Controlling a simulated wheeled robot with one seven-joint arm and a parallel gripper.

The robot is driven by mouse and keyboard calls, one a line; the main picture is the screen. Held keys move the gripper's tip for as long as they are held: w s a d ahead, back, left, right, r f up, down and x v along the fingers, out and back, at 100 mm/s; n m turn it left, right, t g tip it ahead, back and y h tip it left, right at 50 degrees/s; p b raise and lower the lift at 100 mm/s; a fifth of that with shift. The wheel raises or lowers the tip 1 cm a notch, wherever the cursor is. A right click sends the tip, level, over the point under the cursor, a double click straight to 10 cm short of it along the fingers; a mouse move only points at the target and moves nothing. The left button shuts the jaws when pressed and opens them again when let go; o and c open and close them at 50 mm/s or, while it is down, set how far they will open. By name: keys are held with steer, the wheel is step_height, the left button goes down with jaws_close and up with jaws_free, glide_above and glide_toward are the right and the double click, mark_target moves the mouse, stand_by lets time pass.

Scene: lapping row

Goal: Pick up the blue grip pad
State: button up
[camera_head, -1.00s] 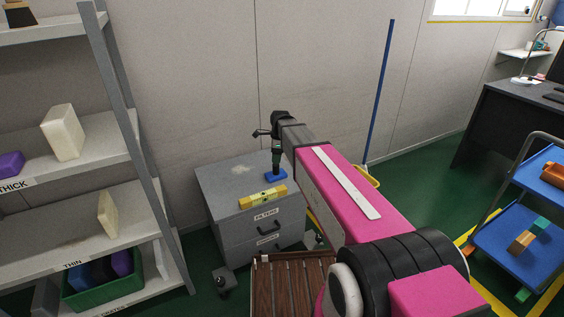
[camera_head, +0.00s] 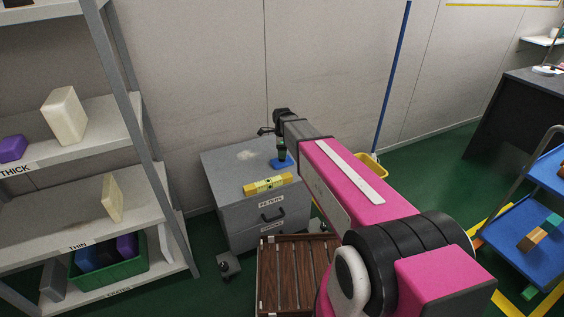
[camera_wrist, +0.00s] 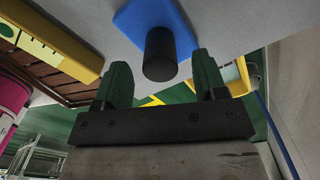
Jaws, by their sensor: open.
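The blue grip pad (camera_head: 284,162) lies flat on top of the grey drawer cabinet (camera_head: 232,166), near its right side. In the wrist view the pad (camera_wrist: 178,24) is a blue plate with a black round post (camera_wrist: 160,54) standing from it. My gripper (camera_head: 281,152) is right above the pad in the head view, pointing down. In the wrist view its two green fingers (camera_wrist: 163,82) are apart, one on each side of the post. The space between the fingers holds nothing else.
A yellow level (camera_head: 267,184) lies on the cabinet in front of the pad; it also shows in the wrist view (camera_wrist: 50,40). A wooden slatted pallet (camera_head: 297,278) is before the cabinet. Shelves (camera_head: 75,207) stand left, a blue trolley (camera_head: 527,240) right.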

step_height(320, 180, down, 4)
steer(key=shift+a+r, duration=0.15)
steer(key=shift+r, duration=0.05)
steer(key=shift+c, duration=0.3)
steer(key=c, duration=1)
steer(key=shift+r, duration=0.1)
steer(key=shift+r, duration=0.4)
steer(key=r, duration=0.3)
steer(key=shift+s+a+r, duration=0.15)
steer(key=shift+a+r, duration=0.05)
steer(key=shift+r, duration=0.15)
steer(key=s+a+r, duration=0.1)
steer(key=a+r, duration=0.1)
steer(key=a, duration=0.1)
steer(key=s+a+r, duration=0.2)
steer(key=a, duration=0.1)
steer(key=s+a+r, duration=0.2)
steer(key=a, duration=0.2)
steer(key=shift+r, duration=0.2)
